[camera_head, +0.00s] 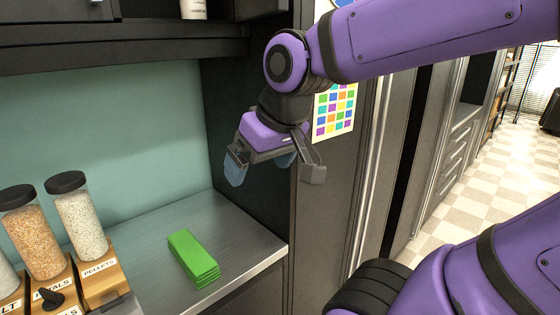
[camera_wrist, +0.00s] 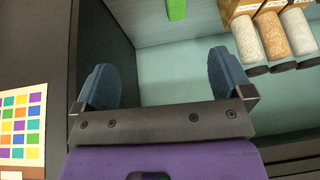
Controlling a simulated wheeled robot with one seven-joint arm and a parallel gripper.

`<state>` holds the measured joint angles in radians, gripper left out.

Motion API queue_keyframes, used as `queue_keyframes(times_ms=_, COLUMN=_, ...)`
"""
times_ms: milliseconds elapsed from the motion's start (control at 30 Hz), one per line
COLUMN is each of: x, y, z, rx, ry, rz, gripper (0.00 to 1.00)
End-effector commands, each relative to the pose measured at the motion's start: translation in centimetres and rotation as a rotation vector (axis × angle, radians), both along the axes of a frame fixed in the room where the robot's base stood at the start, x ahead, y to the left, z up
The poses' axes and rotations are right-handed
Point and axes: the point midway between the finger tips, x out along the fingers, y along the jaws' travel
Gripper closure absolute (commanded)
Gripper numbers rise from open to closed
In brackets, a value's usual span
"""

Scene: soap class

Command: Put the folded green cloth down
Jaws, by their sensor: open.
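The folded green cloth (camera_head: 194,258) lies flat on the grey metal counter (camera_head: 233,232), right of the dispensers and apart from my gripper. In the wrist view part of the cloth (camera_wrist: 176,9) shows at the top edge, cut off by the frame. My gripper (camera_head: 262,172) hangs above the counter's right side, higher than the cloth. Its two blue-grey fingers are spread wide with nothing between them, as the wrist view also shows (camera_wrist: 164,84).
Clear dispensers, one with white pellets (camera_head: 80,222) and one with orange bits (camera_head: 36,240), stand on wooden bases at left. A dark cabinet side (camera_head: 240,130) closes the counter's right end. A dark shelf (camera_head: 110,50) is overhead. Bare counter surrounds the cloth.

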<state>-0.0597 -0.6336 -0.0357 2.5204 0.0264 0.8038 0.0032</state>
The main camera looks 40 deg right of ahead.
Motion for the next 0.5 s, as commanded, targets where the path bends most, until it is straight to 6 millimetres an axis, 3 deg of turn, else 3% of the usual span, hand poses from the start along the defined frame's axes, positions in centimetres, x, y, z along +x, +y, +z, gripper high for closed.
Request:
queue_keyframes(times_ms=100, x=-2.4, y=-0.4, z=0.9, rx=-0.024, ry=-0.011, rz=-0.013, gripper=0.02)
queue_keyframes(times_ms=200, x=-3.6, y=-0.6, z=1.3, rx=-0.038, ry=-0.012, rz=-0.018, gripper=0.02)
queue_keyframes(times_ms=500, x=-4.1, y=-0.6, z=1.4, rx=-0.045, ry=-0.011, rz=-0.021, gripper=0.02)
